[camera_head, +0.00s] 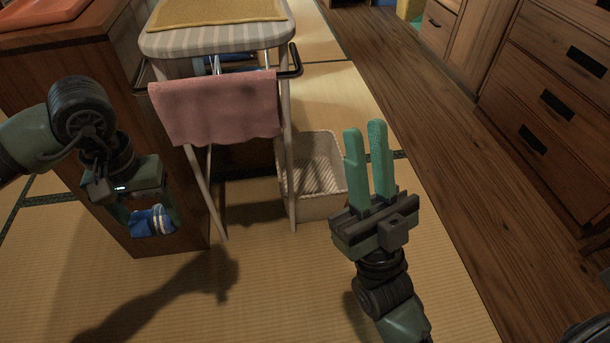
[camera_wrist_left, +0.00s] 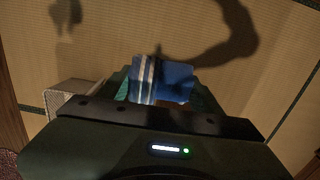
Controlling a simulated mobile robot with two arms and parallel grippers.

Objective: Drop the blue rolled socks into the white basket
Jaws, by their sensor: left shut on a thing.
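The blue rolled socks (camera_head: 153,222), with white stripes, are held between the fingers of my left gripper (camera_head: 150,226) at the left, above the tatami. In the left wrist view the socks (camera_wrist_left: 172,82) sit between the green fingers of the left gripper (camera_wrist_left: 165,90). The white basket (camera_head: 320,207) stands on the floor at centre, partly behind a leg of the ironing board. Its edge also shows at the left of the left wrist view (camera_wrist_left: 62,98). My right gripper (camera_head: 365,128) is empty, its green fingers slightly apart, in front of the basket's right side in the picture.
An ironing board (camera_head: 215,40) with a pink cloth (camera_head: 215,108) over its bar stands between my left gripper and the basket. A wooden cabinet (camera_head: 90,60) is at the left, drawers (camera_head: 545,100) at the right. The front tatami (camera_head: 260,290) is clear.

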